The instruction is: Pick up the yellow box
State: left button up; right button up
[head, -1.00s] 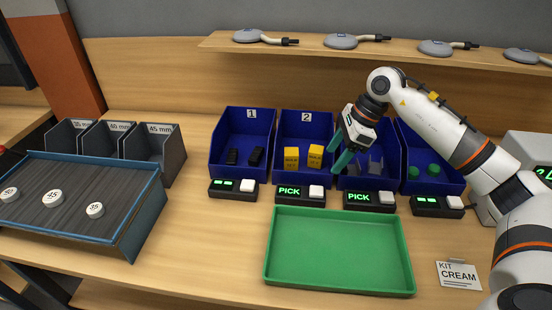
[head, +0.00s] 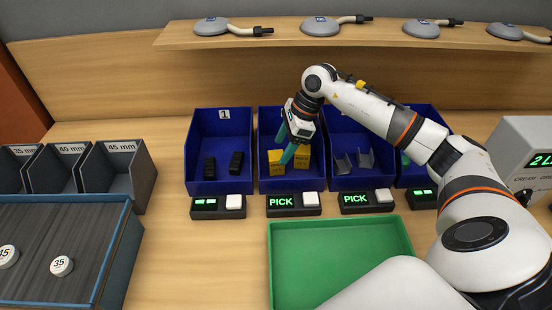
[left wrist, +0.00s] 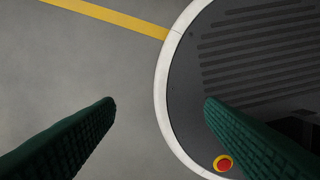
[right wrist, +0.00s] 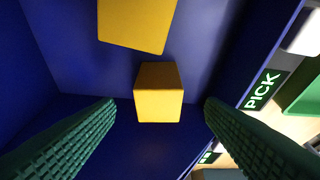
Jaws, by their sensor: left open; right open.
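Two yellow boxes lie in blue bin 2, a left one (head: 276,162) and a right one (head: 302,158). In the right wrist view one yellow box (right wrist: 159,92) stands between my right fingers, further down, and the other (right wrist: 137,22) is at the top edge. My right gripper (head: 290,157) is open and empty, above bin 2 (head: 285,186), its fingers partly in front of the boxes. My left gripper (left wrist: 160,103) is open and empty over the floor and my round base; it is not in the head view.
Bin 1 (head: 220,186) with black parts is left of bin 2; a bin with grey brackets (head: 352,162) is right. PICK displays (head: 293,202) stand in front. A green tray (head: 340,262) is empty where visible. A shelf (head: 300,37) runs above.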

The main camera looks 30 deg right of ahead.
aim_at(276, 156)
jog(key=shift+w+a+f, duration=0.1)
jog(key=shift+w+f, duration=0.1)
jog(key=shift+f, duration=0.1)
jog(key=shift+w+a+f, duration=0.15)
jog(key=shift+a+f, duration=0.05)
jog(key=shift+f, duration=0.1)
jog(key=p+x, duration=0.2)
jog(key=x, duration=0.1)
jog(key=shift+a+f, duration=0.2)
jog(key=shift+a, duration=0.05)
jog(key=shift+a+f, duration=0.15)
jog(key=shift+f, duration=0.35)
pick_arm(q)
jog(key=shift+w+r, duration=1)
jog(key=shift+r, duration=0.25)
pick_arm(e)
jog(key=shift+w, duration=0.1)
pick_arm(q)
jog(key=shift+s, duration=0.25)
pick_arm(e)
jog(key=c, duration=1)
jog(key=shift+c, duration=0.2)
